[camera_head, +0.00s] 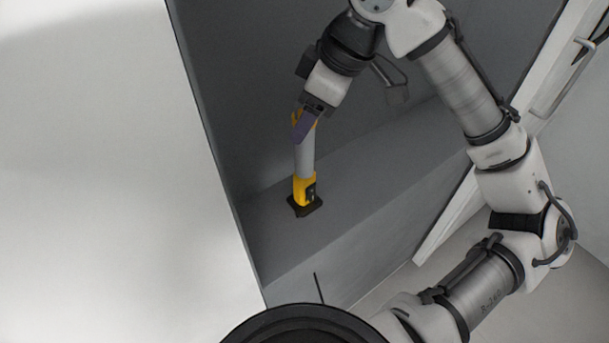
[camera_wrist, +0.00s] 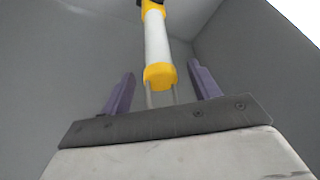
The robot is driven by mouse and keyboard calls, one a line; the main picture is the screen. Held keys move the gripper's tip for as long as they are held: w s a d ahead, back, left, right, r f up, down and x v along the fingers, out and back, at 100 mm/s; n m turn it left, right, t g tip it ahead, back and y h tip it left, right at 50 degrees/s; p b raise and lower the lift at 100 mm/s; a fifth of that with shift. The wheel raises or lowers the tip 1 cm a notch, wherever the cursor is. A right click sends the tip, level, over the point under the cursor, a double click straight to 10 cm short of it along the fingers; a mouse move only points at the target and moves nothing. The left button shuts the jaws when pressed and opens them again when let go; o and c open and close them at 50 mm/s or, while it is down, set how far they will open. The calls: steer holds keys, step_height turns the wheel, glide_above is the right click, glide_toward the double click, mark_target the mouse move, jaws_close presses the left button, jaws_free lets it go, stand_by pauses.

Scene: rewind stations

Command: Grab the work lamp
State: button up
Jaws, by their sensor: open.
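The work lamp (camera_head: 305,158) has a pale tube, a yellow lower housing and a dark square base. It stands upright on a grey ledge in the head view. In the wrist view the lamp (camera_wrist: 157,42) shows its white tube, a yellow end cap and thin wire parts reaching toward my palm. My gripper (camera_head: 304,124) is at the upper end of the lamp. In the wrist view my gripper (camera_wrist: 161,78) is open, with one purple finger on each side of the yellow cap and visible gaps between. The lamp's upper end is partly hidden in the head view.
The grey ledge (camera_head: 345,215) lies inside a recess with dark grey walls (camera_head: 235,90). A large white panel (camera_head: 100,170) borders it on the left. A white frame with a handle (camera_head: 560,85) stands at the right. The ledge around the lamp looks clear.

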jaws_close()
stand_by(0.3)
steer(key=shift+r, duration=0.15)
